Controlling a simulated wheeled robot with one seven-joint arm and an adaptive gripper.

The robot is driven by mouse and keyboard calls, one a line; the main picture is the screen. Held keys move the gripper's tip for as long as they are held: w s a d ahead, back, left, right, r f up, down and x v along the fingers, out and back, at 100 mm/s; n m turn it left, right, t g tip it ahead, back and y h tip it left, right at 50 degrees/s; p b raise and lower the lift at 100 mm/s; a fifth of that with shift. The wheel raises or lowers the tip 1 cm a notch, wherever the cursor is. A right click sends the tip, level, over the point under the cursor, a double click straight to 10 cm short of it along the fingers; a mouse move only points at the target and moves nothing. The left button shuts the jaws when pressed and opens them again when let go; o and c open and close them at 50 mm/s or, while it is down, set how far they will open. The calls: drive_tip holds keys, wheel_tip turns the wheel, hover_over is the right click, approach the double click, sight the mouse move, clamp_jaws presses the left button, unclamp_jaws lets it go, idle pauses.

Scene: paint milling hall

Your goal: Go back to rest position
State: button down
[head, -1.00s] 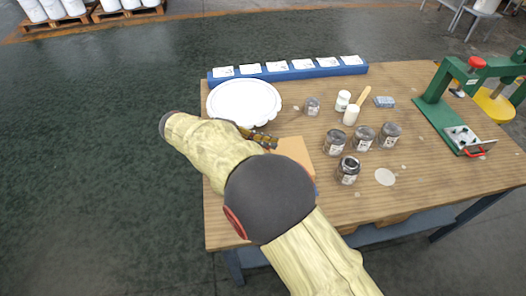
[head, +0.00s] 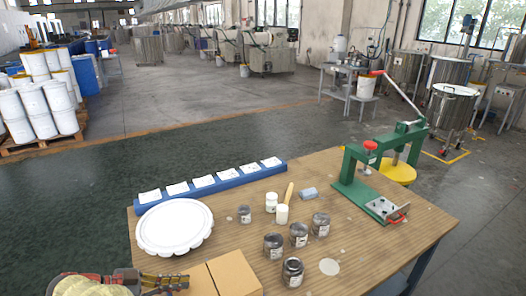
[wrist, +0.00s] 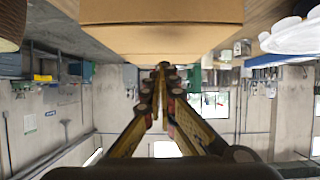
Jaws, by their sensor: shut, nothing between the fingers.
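My gripper (head: 166,282) is at the lower left of the head view, beside the left side of a cardboard box (head: 232,274) at the table's near edge. In the wrist view its fingers (wrist: 162,72) meet at their tips with nothing between them. The box (wrist: 160,38) fills the top middle of the wrist view, just beyond the fingertips. I cannot tell whether the fingers touch it. Most of my arm is out of the head view.
The wooden table (head: 400,232) holds a white scalloped plate (head: 174,227), several jars (head: 299,235), a blue rail of cards (head: 212,184) and a green press (head: 372,170). Pallets with white buckets (head: 47,105) stand at the far left. The floor left of the table is clear.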

drive_tip(key=w+d+r+n+g+y, duration=0.15)
drive_tip(key=d+r, duration=0.35)
drive_tip(key=d, duration=0.5)
drive_tip(key=d+r+n+g+y, duration=0.2)
drive_tip(key=d+r, duration=0.2)
drive_tip(key=d, duration=0.6)
drive_tip(key=w+d+r+n+g+y, duration=0.1)
drive_tip(key=d+r+n+g+y, duration=0.1)
drive_tip(key=d+r, duration=0.5)
drive_tip(key=s+d+f+n+t+y, duration=0.1)
drive_tip(key=s+d+n+t+y, duration=0.3)
drive_tip(key=s+d, duration=1.3)
drive_tip(key=d+n+y, duration=0.1)
drive_tip(key=d, duration=0.1)
drive_tip(key=shift+s+d+f, duration=0.3)
drive_tip(key=shift+s, duration=0.05)
drive_tip(key=shift+n, duration=0.25)
